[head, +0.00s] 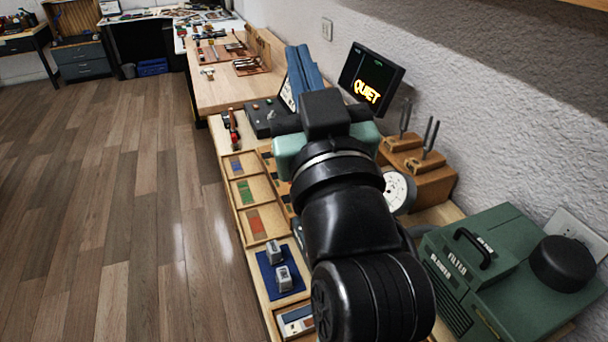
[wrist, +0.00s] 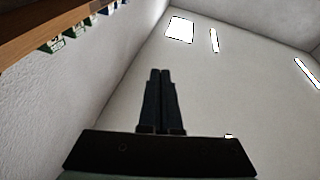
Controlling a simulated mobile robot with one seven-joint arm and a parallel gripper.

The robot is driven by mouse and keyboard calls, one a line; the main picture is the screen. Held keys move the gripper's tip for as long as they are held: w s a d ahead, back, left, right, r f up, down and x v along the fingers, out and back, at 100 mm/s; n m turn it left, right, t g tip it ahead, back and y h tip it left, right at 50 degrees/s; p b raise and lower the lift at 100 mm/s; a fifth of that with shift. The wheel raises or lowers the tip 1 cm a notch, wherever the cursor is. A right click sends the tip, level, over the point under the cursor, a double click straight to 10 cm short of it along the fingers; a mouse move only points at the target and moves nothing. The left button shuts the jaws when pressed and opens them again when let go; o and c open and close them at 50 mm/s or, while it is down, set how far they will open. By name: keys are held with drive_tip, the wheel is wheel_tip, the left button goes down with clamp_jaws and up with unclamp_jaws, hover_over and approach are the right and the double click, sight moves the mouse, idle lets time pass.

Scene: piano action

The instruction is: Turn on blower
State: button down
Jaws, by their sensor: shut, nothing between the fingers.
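The blower is a green box (head: 510,275) at the lower right in the head view, with "FILTER" and "BLOWER" in white letters. It has a black handle (head: 473,247), a dark grille on its left side and a round black cap (head: 564,263) on top. I cannot make out a switch; my arm covers the area left of the box. My gripper (wrist: 160,72) is shut and empty, with its fingers together in the wrist view against the ceiling. In the head view it is beyond the blower, over the bench, apart from the box.
A screen reading "QUIET" (head: 371,77) stands by the wall. A wooden block with tuning forks (head: 420,170) and a round dial (head: 397,191) are right of my arm. A wooden tray (head: 240,190) with coloured pieces lies left. The floor (head: 120,220) is clear.

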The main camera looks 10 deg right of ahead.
drive_tip(key=s+d+f+g+y, duration=0.1)
drive_tip(key=d+f+g, duration=0.1)
drive_tip(key=f, duration=0.9)
drive_tip(key=s+d+f+g+b, duration=0.1)
drive_tip(key=d+f, duration=0.3)
drive_tip(key=f, duration=0.7)
drive_tip(key=s+d+f+g+y+b, duration=0.1)
drive_tip(key=s+d+f+g, duration=0.1)
drive_tip(key=f, duration=1)
drive_tip(key=shift+s+d+g+y, duration=0.3)
drive_tip(key=shift+d+g, duration=0.45)
drive_tip(key=shift+g, duration=0.05)
drive_tip(key=w+f, duration=0.1)
drive_tip(key=w, duration=0.2)
drive_tip(key=w+a+f, duration=0.1)
drive_tip(key=w+f, duration=0.1)
drive_tip(key=w, duration=0.1)
drive_tip(key=w+a+f+p, duration=0.1)
drive_tip(key=w+f, duration=0.1)
drive_tip(key=w, duration=0.1)
drive_tip(key=shift+w+a+f, duration=0.15)
drive_tip(key=shift+w+a, duration=0.1)
drive_tip(key=shift+f, duration=0.5)
drive_tip(key=shift+a+f, duration=0.1)
